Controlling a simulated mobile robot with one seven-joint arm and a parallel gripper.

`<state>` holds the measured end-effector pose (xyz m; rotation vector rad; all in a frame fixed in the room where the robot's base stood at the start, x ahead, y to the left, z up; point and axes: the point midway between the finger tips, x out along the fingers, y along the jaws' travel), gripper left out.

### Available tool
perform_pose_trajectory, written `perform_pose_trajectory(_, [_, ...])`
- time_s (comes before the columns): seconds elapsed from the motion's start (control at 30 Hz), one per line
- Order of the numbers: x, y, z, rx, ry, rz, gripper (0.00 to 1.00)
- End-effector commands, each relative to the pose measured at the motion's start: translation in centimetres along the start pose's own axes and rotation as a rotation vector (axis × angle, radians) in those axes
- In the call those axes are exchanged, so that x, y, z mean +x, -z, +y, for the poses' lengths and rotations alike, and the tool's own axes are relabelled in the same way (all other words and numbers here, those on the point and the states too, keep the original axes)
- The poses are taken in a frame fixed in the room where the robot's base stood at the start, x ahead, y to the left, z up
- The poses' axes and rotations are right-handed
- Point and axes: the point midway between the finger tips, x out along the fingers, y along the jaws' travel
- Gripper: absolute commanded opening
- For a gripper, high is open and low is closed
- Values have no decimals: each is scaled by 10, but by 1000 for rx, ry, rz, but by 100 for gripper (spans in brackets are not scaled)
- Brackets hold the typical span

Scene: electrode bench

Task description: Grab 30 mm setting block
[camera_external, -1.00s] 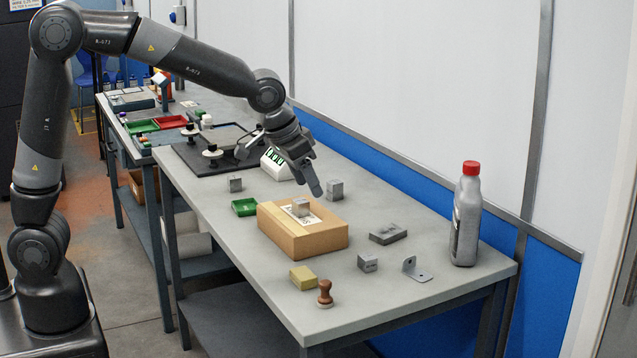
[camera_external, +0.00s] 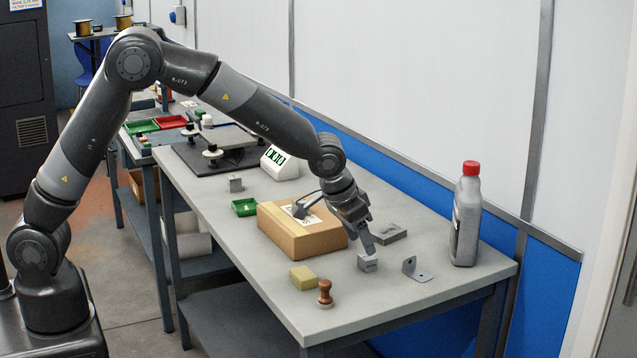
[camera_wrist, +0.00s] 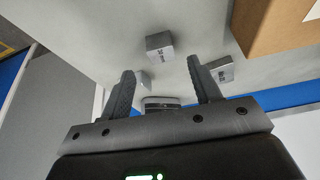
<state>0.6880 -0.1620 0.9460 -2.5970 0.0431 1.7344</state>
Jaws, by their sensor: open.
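A small grey block (camera_external: 368,264) stands on the bench right of the cardboard box. In the wrist view a grey block (camera_wrist: 160,46) with dark lettering, too small to read surely, lies just ahead of the gap between the fingers. My gripper (camera_external: 335,234) is open and empty, its fingers wide apart; one fingertip overlaps the top of the small block in the external view, and contact cannot be told. In the wrist view my gripper (camera_wrist: 160,66) shows two fingers with nothing held.
The cardboard box (camera_external: 303,240) stands close left of my gripper. A yellow block (camera_external: 303,277) and stamp (camera_external: 324,293) are near the front edge.

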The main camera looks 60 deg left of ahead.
Motion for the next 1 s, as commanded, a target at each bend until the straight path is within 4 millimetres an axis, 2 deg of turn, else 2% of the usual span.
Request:
perform_pose_trajectory(0.33, [45, -1, -2, 0, 1, -3, 57])
perform_pose_trajectory(0.6, [49, 0, -2, 0, 0, 0, 57])
perform_pose_trajectory(1.0, [49, 0, -2, 0, 0, 0, 25])
